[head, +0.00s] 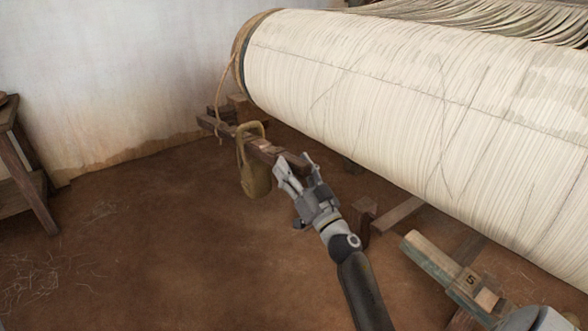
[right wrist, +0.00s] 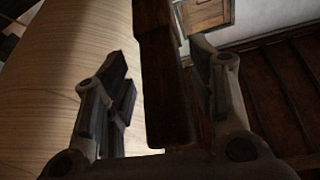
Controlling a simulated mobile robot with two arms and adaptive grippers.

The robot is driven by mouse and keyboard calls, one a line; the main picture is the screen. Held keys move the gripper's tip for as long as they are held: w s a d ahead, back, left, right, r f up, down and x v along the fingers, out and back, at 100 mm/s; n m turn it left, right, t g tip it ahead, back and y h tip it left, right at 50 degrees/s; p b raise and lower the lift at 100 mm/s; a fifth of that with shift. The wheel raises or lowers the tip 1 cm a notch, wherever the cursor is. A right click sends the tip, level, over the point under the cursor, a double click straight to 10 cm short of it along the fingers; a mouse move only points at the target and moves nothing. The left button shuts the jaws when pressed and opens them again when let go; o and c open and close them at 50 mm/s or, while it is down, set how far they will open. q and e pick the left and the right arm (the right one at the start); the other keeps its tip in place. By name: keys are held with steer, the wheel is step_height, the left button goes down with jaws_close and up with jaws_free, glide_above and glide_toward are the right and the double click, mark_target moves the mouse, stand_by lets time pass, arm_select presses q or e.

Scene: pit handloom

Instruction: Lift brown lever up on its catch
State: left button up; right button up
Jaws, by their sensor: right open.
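The brown lever (head: 262,150) is a dark wooden bar beside the left end of the big warp beam. It runs from a pivot near the wall toward my right gripper (head: 294,166). A tan weight bag (head: 256,180) hangs on it by a loop. My right gripper is open at the lever's near end, with a finger on each side. In the right wrist view the lever (right wrist: 162,85) stands between the two spread fingers, with a gap visible on the left side. Whether either finger touches it, I cannot tell. I cannot make out the catch for certain. My left gripper is not in view.
The large cream warp beam (head: 400,105) fills the upper right, close above my right gripper. A wooden stool (head: 25,165) is at far left.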

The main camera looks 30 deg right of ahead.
steer(key=v, duration=1.2)
stand_by(0.3)
